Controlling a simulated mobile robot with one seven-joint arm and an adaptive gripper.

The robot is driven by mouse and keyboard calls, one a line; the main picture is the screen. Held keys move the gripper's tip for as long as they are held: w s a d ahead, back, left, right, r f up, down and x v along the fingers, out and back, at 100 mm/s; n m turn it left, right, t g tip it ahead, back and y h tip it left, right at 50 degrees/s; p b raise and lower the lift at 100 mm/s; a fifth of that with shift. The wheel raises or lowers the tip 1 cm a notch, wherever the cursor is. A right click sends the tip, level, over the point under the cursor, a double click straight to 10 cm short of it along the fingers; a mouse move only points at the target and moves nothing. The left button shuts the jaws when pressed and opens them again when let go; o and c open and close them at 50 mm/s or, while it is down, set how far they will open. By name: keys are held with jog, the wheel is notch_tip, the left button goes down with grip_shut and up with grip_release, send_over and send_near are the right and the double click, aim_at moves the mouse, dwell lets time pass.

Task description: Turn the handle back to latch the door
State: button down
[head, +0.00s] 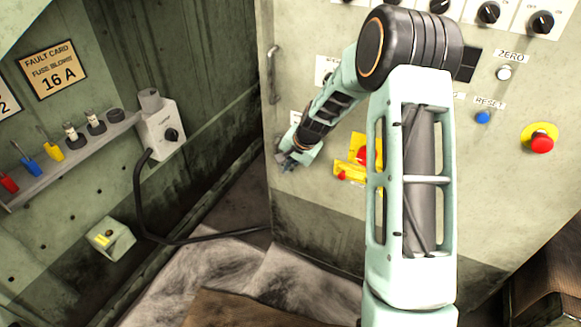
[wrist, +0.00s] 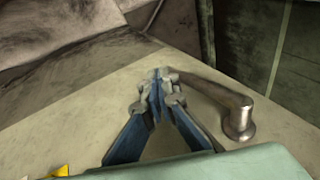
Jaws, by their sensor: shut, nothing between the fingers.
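The metal handle (head: 272,75) runs upright close to the left edge of the pale cabinet door (head: 310,210) in the head view. In the wrist view I see a bare metal lever (wrist: 215,90) with a thick round end, lying roughly parallel to the door edge. My gripper (head: 284,161) is at the door face, below and slightly right of the handle in the head view. In the wrist view my gripper (wrist: 158,85) has its blue fingers brought together beside the lever's thin end. It holds nothing. The fingertips partly cover that end, so I cannot tell whether they touch it.
A yellow part (head: 350,172) with red sits right of my gripper on the cabinet. Knobs, a blue button (head: 483,117) and a red stop button (head: 542,143) are farther right. A green wall with a tool shelf (head: 80,155) stands left. Crumpled cloth (head: 210,275) covers the floor.

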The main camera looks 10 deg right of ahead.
jog(key=shift+w+a+f, duration=0.25)
jog(key=shift+a+f, duration=0.05)
jog(key=shift+a, duration=0.1)
dwell(0.7)
